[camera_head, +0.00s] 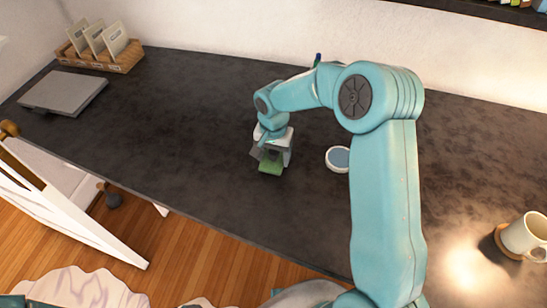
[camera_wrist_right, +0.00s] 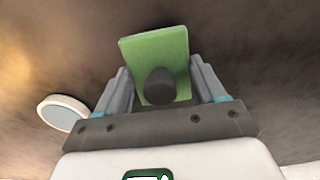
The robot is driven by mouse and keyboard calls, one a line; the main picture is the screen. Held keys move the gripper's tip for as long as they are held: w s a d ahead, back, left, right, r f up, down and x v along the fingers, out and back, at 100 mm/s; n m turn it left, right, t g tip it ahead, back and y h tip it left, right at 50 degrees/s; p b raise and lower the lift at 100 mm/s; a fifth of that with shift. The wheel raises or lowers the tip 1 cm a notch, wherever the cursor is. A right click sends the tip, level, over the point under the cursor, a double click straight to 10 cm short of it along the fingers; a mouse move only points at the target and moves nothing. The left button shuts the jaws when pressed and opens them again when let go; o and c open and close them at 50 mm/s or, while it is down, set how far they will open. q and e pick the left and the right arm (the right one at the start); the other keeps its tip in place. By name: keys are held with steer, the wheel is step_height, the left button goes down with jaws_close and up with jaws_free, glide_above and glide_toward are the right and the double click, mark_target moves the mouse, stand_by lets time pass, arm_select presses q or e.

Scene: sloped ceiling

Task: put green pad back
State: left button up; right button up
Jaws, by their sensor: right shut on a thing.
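The green pad (camera_head: 271,168) is at my right gripper (camera_head: 271,156), near the middle of the dark desk. In the right wrist view the green pad (camera_wrist_right: 158,55) is a flat green block with a dark round knob (camera_wrist_right: 159,86) on it. The two fingers of my right gripper (camera_wrist_right: 160,90) are on either side of the knob, and the gripper is shut on the pad. I cannot tell whether the pad touches the desk. My left gripper is not in view.
A round white dish (camera_head: 338,159) with a blue-grey inside sits right of the gripper. A mug (camera_head: 525,236) stands at the far right. A closed grey laptop (camera_head: 64,92) and a wooden rack (camera_head: 128,60) with cards are at the far left. The desk between is clear.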

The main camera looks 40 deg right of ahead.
steer(key=shift+f, duration=0.85)
steer(key=shift+f, duration=0.2)
steer(key=o, duration=1)
steer(key=shift+r, duration=0.1)
steer(key=shift+r, duration=0.1)
